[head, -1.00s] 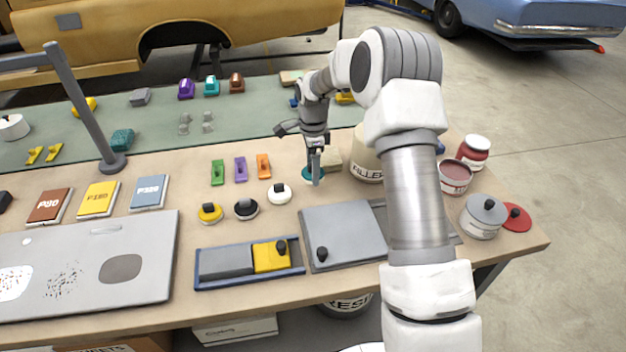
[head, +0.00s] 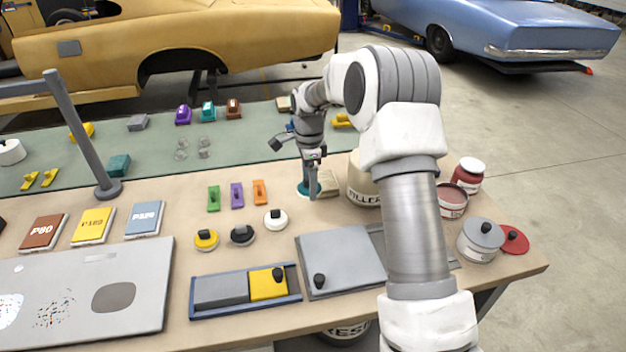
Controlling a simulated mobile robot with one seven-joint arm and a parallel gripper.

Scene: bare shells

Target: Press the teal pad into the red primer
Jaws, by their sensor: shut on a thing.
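The teal pad (head: 302,189) is a round disc at the back middle of the near table, partly hidden behind my gripper. My gripper (head: 312,194) points down there and is shut on the teal pad; its fingers hide the pad's knob. I cannot tell how far the pad is above the table. The open can of red primer (head: 452,201) stands to the right, beyond my forearm, with dull red contents showing at its top. It is well apart from the gripper.
A large filler can (head: 362,188) stands between my gripper and the primer. A red-lidded jar (head: 468,174), a grey-lidded can (head: 480,240) and a red lid (head: 514,240) are around the primer. White (head: 275,219), black (head: 242,235) and yellow (head: 206,240) pads lie left.

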